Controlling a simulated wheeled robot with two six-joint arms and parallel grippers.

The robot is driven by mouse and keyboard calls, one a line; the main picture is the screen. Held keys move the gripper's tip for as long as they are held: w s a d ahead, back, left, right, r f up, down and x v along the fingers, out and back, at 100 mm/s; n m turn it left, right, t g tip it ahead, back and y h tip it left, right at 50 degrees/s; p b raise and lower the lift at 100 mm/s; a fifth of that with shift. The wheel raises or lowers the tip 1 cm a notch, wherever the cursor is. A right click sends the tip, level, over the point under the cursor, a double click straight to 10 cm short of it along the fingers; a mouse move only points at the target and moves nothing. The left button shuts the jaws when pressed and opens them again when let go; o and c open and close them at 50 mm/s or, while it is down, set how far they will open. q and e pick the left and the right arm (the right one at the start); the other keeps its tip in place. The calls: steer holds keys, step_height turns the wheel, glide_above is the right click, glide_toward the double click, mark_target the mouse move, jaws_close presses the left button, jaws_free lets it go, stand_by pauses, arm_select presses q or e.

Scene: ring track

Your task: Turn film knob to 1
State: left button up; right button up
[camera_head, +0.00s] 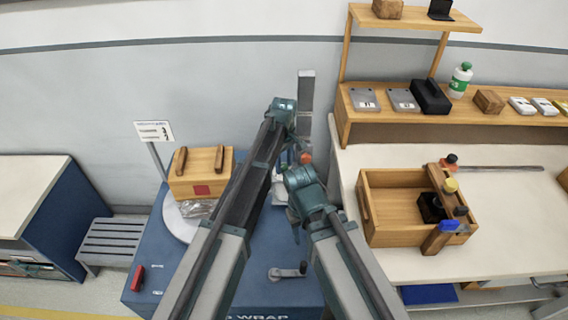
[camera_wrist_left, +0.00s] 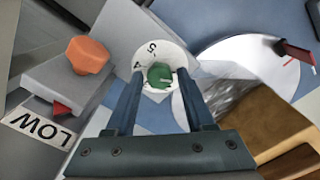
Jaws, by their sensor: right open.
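The green knob (camera_wrist_left: 160,75) sits on a round white dial (camera_wrist_left: 172,52) in the left wrist view, with a 5 and part of another figure readable on it. My left gripper (camera_wrist_left: 160,82) is open, its two fingers either side of the green knob with visible gaps. Where the knob points is not clear. An orange knob (camera_wrist_left: 88,55) stands to the left above a LOW label (camera_wrist_left: 38,123); it also shows in the head view (camera_head: 305,157).
The blue wrapping machine (camera_head: 255,255) carries a wooden box (camera_head: 201,188) on a white turntable, a sign (camera_head: 154,131) and a crank (camera_head: 288,271). A bench with a wooden crate (camera_head: 395,205) stands close on the right, and a grey stool (camera_head: 108,240) on the left.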

mark_target(284, 166)
arm_select(q)
steer(key=shift+o, duration=0.8)
steer(key=shift+r, duration=0.1)
step_height(284, 166, up, 14)
steer(key=p, duration=1.3)
steer(key=shift+p, duration=0.4)
steer(key=shift+f, duration=0.2)
